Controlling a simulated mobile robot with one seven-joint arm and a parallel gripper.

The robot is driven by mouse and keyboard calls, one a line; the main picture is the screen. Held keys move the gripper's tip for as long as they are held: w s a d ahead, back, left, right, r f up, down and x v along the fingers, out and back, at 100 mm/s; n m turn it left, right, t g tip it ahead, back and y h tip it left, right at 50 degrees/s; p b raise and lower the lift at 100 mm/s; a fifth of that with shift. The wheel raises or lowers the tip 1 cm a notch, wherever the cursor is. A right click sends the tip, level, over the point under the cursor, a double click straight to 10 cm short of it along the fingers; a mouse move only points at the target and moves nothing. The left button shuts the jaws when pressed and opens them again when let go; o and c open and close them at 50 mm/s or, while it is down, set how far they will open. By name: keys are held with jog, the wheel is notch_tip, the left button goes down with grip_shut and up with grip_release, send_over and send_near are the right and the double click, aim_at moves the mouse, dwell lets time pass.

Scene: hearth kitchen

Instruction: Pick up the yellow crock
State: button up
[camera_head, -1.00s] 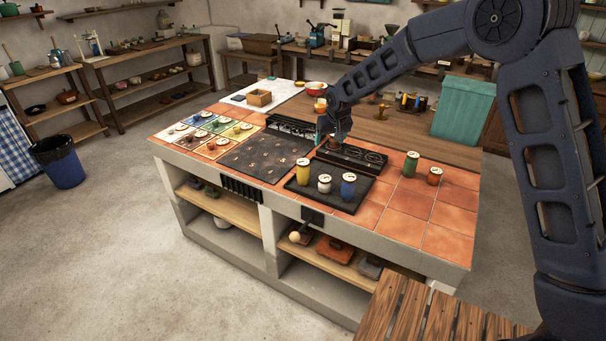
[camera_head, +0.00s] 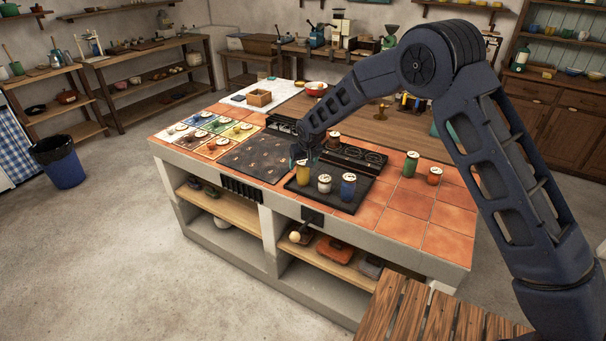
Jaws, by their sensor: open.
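The yellow crock (camera_head: 303,174) stands upright on the dark tray (camera_head: 328,199) on the island, at the left of a small group. It has a pale lid, which my gripper partly hides. My gripper (camera_head: 301,158) is right at the top of the yellow crock, pointing down, and is open. At this size I cannot tell whether its fingers touch the crock or stand around it.
A small white crock (camera_head: 324,184) and a blue crock (camera_head: 348,187) stand close on the right. A green crock (camera_head: 411,164) and an orange-brown one (camera_head: 434,176) stand on the tiles (camera_head: 409,203). A dark panel (camera_head: 262,156) lies to the left.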

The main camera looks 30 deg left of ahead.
jog(key=shift+x, duration=2.35)
jog(key=shift+s+d+f, duration=0.1)
jog(key=shift+d, duration=0.05)
jog(key=c, duration=1.3)
